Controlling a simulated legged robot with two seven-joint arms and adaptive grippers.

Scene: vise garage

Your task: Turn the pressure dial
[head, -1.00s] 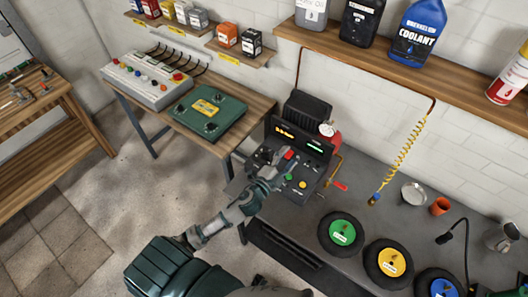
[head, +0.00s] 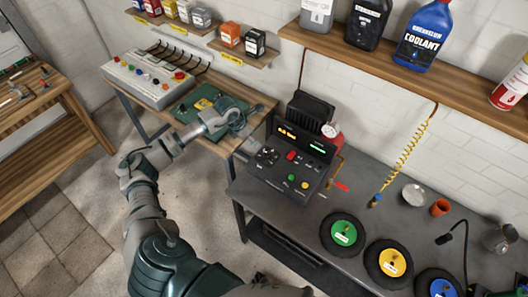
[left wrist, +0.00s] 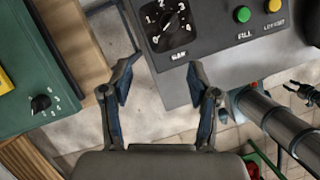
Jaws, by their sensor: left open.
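The dark control box (head: 290,165) stands on the left end of the grey workbench, with an orange and a green readout. In the left wrist view its face shows a black round dial (left wrist: 172,30) with a white pointer and numbers around it. A green button (left wrist: 242,14) and a yellow button (left wrist: 272,5) are to its right. My left gripper (head: 250,113) is over the right part of the green case, left of the control box. In the left wrist view my left gripper (left wrist: 162,85) is open and empty, its fingertips below the dial and apart from it.
A green case (head: 185,107) with black knobs and a grey switch box (head: 145,82) lie on the wooden table. Green, yellow and blue wheels (head: 344,236) lie on the workbench. A coiled yellow hose (head: 405,155) hangs behind. A shelf of bottles (head: 370,60) runs above.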

